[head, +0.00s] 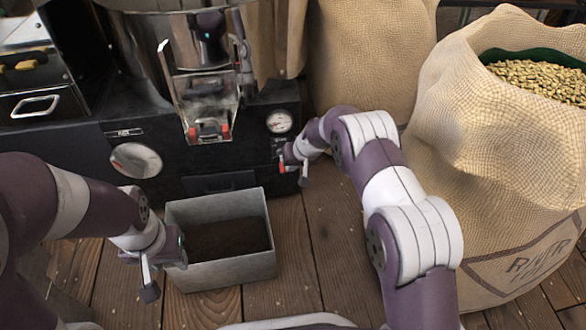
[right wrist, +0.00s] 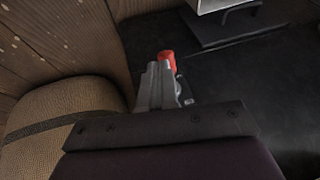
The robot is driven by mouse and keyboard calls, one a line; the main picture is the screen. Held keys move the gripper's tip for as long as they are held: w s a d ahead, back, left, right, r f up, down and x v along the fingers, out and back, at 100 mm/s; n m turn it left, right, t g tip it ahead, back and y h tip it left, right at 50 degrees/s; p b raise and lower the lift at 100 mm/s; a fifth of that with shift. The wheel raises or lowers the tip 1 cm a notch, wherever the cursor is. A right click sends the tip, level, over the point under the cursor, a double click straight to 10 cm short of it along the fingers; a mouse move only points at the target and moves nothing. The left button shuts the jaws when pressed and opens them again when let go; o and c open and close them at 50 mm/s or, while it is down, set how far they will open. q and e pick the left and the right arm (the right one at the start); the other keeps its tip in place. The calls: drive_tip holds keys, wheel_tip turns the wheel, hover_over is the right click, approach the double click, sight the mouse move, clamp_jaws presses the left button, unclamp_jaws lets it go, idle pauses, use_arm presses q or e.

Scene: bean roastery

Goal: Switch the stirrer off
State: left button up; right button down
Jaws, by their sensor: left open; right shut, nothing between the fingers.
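The stirrer switch is not plainly seen. A small red part (right wrist: 167,61) shows at the tips of my right gripper (right wrist: 161,80) in the right wrist view. I cannot tell whether the two touch, or which way the red part is set. In the head view my right gripper (head: 292,168) is shut and empty at the right end of the black roaster front (head: 250,150), just below the round gauge (head: 279,122). It hides part of the panel there. My left gripper (head: 166,268) is open and empty at the left side of the metal bin.
The grey metal bin (head: 235,277) holds dark grounds and stands on the plank floor before the roaster. A clear chute (head: 205,95) with red parts hangs above it. Burlap sacks stand right, one open with pale beans (head: 540,80).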

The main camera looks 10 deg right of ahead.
drive_tip(key=shift+w+r, duration=0.1)
drive_tip(key=shift+r+p, duration=0.65)
drive_tip(key=shift+r, duration=0.15)
